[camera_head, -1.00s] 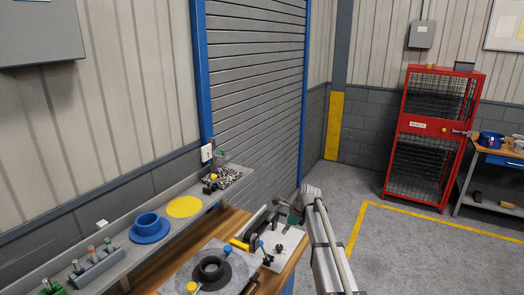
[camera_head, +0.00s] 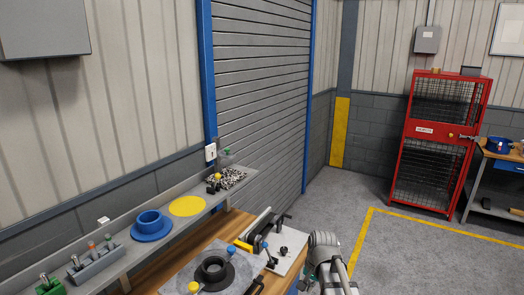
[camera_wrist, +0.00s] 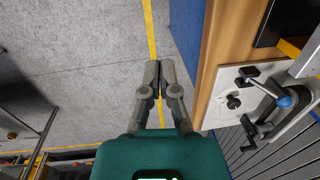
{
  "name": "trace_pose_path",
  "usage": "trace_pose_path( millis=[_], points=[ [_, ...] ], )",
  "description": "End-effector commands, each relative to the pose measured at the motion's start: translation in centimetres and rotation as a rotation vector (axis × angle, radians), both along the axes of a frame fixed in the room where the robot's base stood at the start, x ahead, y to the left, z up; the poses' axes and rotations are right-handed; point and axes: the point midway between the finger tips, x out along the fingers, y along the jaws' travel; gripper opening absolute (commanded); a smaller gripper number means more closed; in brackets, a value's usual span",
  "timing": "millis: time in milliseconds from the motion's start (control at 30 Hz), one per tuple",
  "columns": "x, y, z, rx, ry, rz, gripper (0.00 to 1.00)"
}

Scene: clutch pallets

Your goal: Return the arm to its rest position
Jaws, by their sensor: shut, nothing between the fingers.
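My gripper (camera_wrist: 154,88) shows in the wrist view with its two fingers together and nothing between them. It hangs over the grey floor, beside the wooden bench edge, and touches nothing that I can see. In the head view my arm stands at the lower middle, right of the bench, and the fingers cannot be made out there.
The wooden bench (camera_head: 168,268) carries a white plate (camera_head: 291,250) with clamps and a black ring-shaped part (camera_head: 213,268). A grey shelf (camera_head: 122,252) behind holds a blue flanged part (camera_head: 150,225) and a yellow disc (camera_head: 187,206). A red cage cabinet (camera_head: 440,135) stands beyond open floor.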

Motion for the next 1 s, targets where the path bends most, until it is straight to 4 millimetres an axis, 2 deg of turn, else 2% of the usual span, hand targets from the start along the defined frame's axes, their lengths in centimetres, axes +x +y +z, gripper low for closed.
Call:
trace_pose_path(
  millis=[33, 200, 400, 567, 1000],
  points=[
    [-1.8, -0.2, -0.5, -0.017, -0.005, 0.067, 0.0],
    [-5.4, -1.1, -1.3, -0.073, -0.014, 0.298, 0.0],
    [-8.1, -1.7, -1.9, -0.115, -0.013, 0.493, 0.0],
    [-8.8, -2.0, -2.0, -0.129, -0.011, 0.556, 0.0],
    [-8.8, -2.0, -2.0, -0.13, -0.011, 0.563, 0.0]
  ],
)
